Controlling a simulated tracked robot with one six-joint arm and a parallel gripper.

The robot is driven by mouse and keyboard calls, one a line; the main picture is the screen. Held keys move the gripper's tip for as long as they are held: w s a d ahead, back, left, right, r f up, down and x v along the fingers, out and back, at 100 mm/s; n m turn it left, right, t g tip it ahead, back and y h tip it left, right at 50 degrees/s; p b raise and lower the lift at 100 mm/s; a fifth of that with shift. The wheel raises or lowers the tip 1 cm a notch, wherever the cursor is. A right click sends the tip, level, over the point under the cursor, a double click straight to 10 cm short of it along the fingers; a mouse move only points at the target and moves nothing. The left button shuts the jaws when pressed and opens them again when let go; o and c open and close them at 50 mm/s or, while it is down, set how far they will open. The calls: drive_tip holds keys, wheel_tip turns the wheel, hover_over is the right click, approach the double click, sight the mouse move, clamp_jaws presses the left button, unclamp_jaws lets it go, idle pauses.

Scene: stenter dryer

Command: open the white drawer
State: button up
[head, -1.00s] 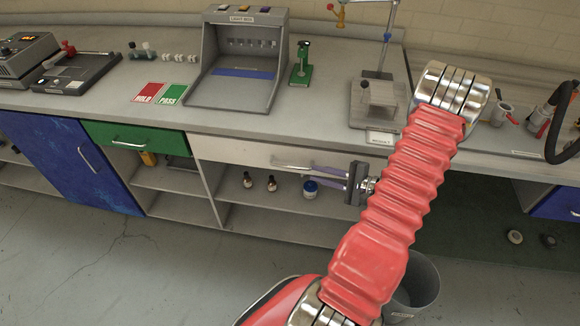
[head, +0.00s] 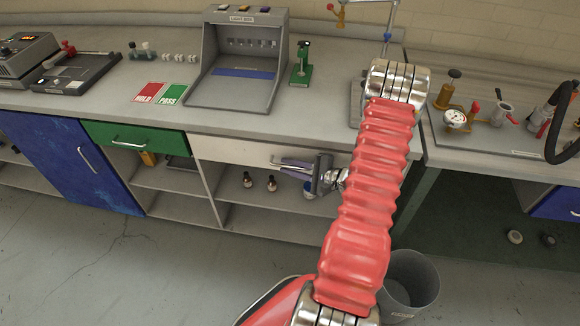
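The white drawer (head: 235,152) is the pale front under the bench top, right of the green drawer. It looks shut, its front flush with the bench. Its metal bar handle (head: 275,162) shows only at its left end; the rest is behind my gripper. My gripper (head: 284,166) is at the handle, its purple fingers pointing left across the bar. The fingers look apart, though they nearly overlap in this view. I cannot tell whether the bar lies between them or whether they touch it. My red arm hides the drawer's right end.
The green drawer (head: 105,134) and blue door (head: 60,155) are to the left. Small bottles (head: 271,183) stand on the open shelf below the white drawer. A grey bin (head: 412,280) is on the floor at right. The light box (head: 240,60) stands on the bench. The floor in front is clear.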

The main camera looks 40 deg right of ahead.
drive_tip(key=shift+c, duration=0.2)
clamp_jaws()
idle(0.4)
